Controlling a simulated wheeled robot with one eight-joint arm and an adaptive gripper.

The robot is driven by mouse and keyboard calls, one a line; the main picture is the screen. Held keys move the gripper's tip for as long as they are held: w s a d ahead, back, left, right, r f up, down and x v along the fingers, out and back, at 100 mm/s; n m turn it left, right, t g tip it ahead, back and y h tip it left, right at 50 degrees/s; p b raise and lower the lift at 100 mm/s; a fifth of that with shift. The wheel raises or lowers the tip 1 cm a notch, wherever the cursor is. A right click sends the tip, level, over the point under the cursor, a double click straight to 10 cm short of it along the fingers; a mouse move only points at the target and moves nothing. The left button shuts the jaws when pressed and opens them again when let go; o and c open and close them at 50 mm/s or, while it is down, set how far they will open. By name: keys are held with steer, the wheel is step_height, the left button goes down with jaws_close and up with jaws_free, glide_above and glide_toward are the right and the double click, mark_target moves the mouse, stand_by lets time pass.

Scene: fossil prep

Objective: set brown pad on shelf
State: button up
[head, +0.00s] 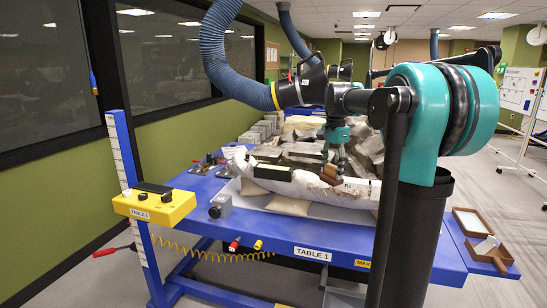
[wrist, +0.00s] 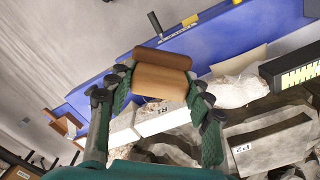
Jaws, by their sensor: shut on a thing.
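The brown pad (wrist: 160,80) is a small block with a lighter tan face and a darker brown edge. My gripper (wrist: 161,92) is shut on it, with a green finger on each side. In the head view the pad (head: 330,175) shows under my gripper (head: 333,166), above or against the white plaster-edged fossil block on the blue table (head: 270,228); I cannot tell if they touch.
A wooden box (head: 487,262) lies open on that side surface. Rocks and a black bar (head: 272,172) crowd the table. A yellow box (head: 153,204) is on the left post, and a blue hose (head: 222,55) hangs above. The table's front left strip is mostly clear.

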steer(key=f+n, duration=0.4)
steer(key=f, duration=0.8)
steer(key=f+n, duration=0.3)
steer(key=f, duration=0.9)
steer(key=s+a+f+n, duration=0.1)
steer(key=f+n, duration=0.3)
steer(key=f, duration=0.8)
steer(key=shift+f+n, duration=0.3)
steer(key=shift+f, duration=0.05)
